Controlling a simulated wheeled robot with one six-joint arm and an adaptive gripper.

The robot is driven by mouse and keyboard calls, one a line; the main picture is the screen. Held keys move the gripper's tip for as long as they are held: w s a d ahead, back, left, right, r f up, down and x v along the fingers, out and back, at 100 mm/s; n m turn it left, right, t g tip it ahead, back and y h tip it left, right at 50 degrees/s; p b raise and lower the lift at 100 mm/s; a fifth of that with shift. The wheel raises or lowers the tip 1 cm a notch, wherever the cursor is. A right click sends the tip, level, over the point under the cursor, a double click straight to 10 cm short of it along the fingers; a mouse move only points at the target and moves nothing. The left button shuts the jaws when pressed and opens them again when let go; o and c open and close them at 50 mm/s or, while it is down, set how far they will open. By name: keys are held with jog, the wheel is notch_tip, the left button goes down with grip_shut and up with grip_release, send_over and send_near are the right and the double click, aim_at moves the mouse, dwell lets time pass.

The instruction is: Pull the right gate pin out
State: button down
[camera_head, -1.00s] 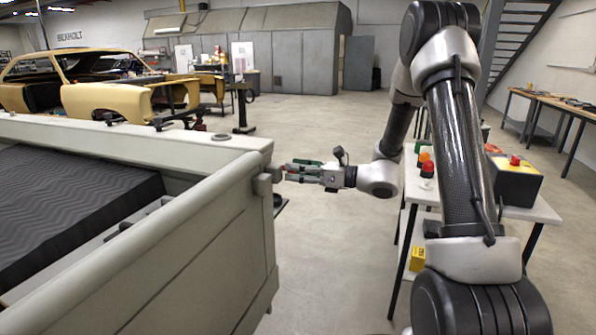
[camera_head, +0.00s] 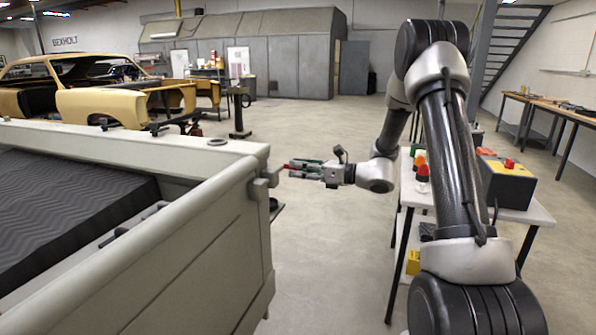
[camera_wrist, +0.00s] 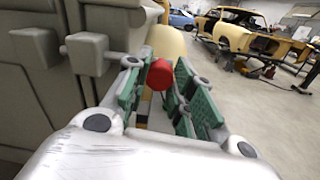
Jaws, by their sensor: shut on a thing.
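The right gate pin shows as a red head (camera_wrist: 160,74) between the green finger pads in the wrist view; its red end also shows at the fingertips in the head view (camera_head: 287,166). My gripper (camera_head: 298,168) is shut on it, held level just right of the tailgate corner. In the wrist view my gripper (camera_wrist: 158,90) has a pad on each side of the red head. The grey latch bracket (camera_head: 264,183) on the gate corner is left of the fingertips, with a small gap. The pin's shaft is hidden.
The pale tailgate (camera_head: 190,245) and truck bed with a dark ribbed mat (camera_head: 60,205) fill the left. A white table (camera_head: 535,212) with a control box (camera_head: 510,183) stands at right. Open concrete floor lies between them.

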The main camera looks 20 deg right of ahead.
jog(key=shift+w+d, duration=0.15)
jog(key=shift+w, duration=0.05)
jog(key=c, duration=1.2)
grip_release()
jog(key=shift+o, duration=0.2)
jog(key=v, duration=1.2)
jog(key=shift+f, duration=0.1)
